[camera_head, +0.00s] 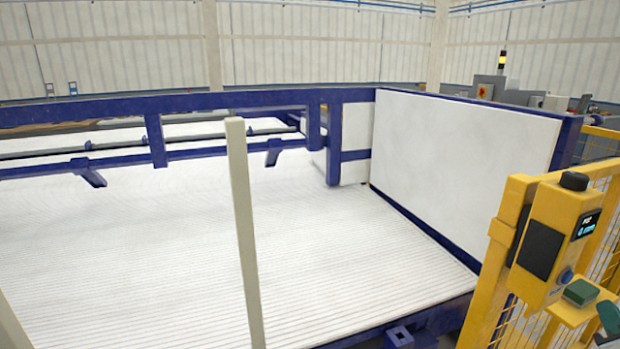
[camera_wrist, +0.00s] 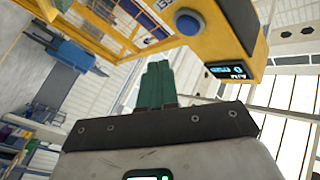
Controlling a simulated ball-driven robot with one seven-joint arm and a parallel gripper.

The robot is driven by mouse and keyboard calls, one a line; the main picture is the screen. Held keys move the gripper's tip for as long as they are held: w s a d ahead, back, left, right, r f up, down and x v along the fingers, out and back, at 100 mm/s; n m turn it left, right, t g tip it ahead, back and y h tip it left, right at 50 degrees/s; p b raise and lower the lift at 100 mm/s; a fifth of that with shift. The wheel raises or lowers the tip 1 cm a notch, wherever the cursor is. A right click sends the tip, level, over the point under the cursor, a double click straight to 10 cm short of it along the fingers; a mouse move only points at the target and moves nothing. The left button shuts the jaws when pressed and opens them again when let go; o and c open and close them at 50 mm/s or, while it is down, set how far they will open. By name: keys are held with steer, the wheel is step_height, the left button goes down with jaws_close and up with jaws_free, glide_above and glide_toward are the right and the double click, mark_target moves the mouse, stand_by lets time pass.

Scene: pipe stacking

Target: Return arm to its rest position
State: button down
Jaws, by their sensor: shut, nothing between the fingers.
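In the wrist view my gripper (camera_wrist: 157,68) shows as two dark green fingers pressed together, with nothing between them. It points toward a yellow control box with a round blue button (camera_wrist: 188,22). A gap shows between the fingertips and the button in that view; the distance in depth is unclear. In the head view the yellow control box (camera_head: 552,235) stands at the right, with a black knob on top and a small lit display. Dark green parts, probably of my gripper, show just below its blue button (camera_head: 566,276), cut off partly by the picture edge.
A yellow mesh fence (camera_head: 515,255) carries the box. Left of it lies a wide bed of white pipes (camera_head: 150,240) within a blue frame (camera_head: 180,101), with a white panel (camera_head: 460,165) on its right side. A pale upright post (camera_head: 243,230) stands in front.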

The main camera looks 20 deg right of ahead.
steer(key=w+a+f+n+g+y, duration=0.2)
steer(key=a+f+n+g+y, duration=0.45)
steer(key=a+f, duration=1.2)
steer(key=s+a+f+n+g+y, duration=0.2)
steer(key=s+a+f+n+g, duration=0.1)
steer(key=s+a, duration=0.4)
steer(key=s+a+f+n+g+y, duration=0.3)
steer(key=s+a, duration=0.5)
steer(key=s, duration=0.3)
step_height(320, 180, down, 2)
steer(key=shift+n+g, duration=0.75)
steer(key=shift+n, duration=0.3)
